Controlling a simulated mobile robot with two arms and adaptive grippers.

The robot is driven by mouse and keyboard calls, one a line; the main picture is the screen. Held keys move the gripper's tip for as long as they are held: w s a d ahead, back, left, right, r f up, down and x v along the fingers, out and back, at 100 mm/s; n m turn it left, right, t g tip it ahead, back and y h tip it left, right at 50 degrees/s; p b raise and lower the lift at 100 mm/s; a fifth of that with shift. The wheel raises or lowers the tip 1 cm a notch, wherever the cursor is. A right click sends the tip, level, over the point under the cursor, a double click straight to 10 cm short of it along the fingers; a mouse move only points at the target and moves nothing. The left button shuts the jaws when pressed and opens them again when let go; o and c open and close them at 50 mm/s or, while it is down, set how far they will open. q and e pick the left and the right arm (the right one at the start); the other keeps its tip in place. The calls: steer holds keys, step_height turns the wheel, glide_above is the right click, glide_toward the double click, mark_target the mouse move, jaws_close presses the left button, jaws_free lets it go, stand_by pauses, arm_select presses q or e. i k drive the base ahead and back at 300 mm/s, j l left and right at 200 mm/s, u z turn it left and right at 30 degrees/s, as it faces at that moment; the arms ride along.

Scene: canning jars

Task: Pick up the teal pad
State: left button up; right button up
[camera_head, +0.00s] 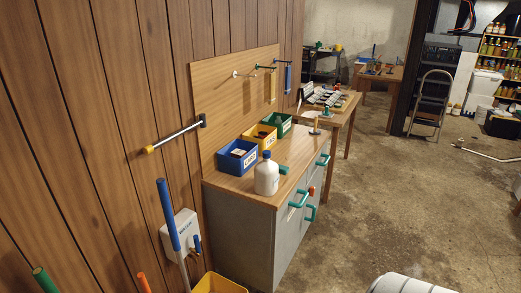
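A small teal object (284,169) lies on the wooden top of the grey cabinet, just right of and partly behind a white bottle with a blue cap (266,175). It is too small to tell for sure whether it is the teal pad. Neither of my grippers shows in the head view.
Blue (236,160), yellow (258,137) and green (278,124) bins stand along the back of the grey cabinet (245,235). Its front has teal handles (299,198). A yellow bin (217,284) stands at the bottom. The concrete floor (390,205) on the right is mostly clear.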

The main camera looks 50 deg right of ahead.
mark_target(283, 170)
steer(key=z, duration=1.7)
steer(key=i+l+u, duration=0.25)
steer(key=i, duration=0.35)
steer(key=i+l+u, duration=0.3)
steer(key=i+l, duration=0.25)
